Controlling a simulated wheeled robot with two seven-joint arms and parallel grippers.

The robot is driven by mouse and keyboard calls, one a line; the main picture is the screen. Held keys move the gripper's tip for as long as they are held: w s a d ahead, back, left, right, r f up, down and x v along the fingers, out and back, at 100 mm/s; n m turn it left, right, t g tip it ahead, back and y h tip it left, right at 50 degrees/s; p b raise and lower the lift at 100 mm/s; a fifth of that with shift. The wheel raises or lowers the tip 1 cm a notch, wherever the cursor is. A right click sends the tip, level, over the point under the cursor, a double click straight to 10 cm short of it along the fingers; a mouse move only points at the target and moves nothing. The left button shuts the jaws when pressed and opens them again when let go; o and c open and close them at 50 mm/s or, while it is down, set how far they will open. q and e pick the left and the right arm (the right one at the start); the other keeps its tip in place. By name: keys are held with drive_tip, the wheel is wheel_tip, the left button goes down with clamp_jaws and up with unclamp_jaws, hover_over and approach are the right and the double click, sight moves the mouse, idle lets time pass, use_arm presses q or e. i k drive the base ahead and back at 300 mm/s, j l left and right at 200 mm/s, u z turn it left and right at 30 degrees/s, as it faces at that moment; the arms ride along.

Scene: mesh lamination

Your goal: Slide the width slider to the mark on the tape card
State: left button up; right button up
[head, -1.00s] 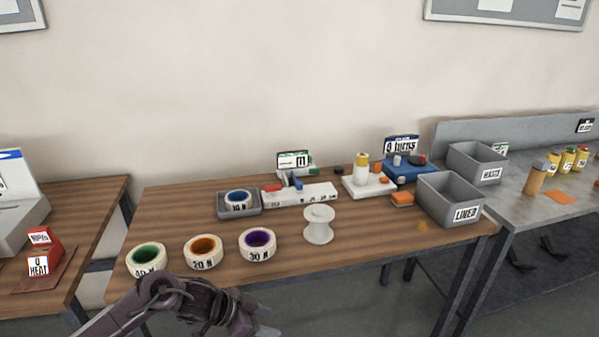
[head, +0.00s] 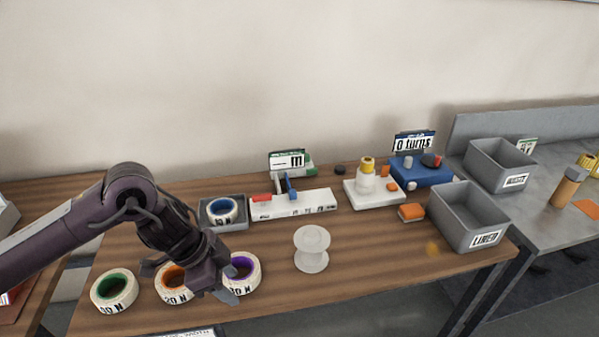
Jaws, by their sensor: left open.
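The width slider looks to be the long white bar (head: 300,206) with printed marks along its front, at the back middle of the wooden table. My left gripper (head: 228,290) is open and empty, pointing down in front of the purple-cored roll, left of and nearer than the bar. My right gripper is not in view.
Tape rolls with green (head: 114,290), orange (head: 172,283) and purple (head: 241,272) cores line the front. A blue-cored roll (head: 221,210) sits in a grey tray (head: 205,224). A white spool (head: 311,250) stands before the bar. A grey bin (head: 468,217) stands right.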

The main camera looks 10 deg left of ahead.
sight(292, 193)
drive_tip(key=i, duration=1.25)
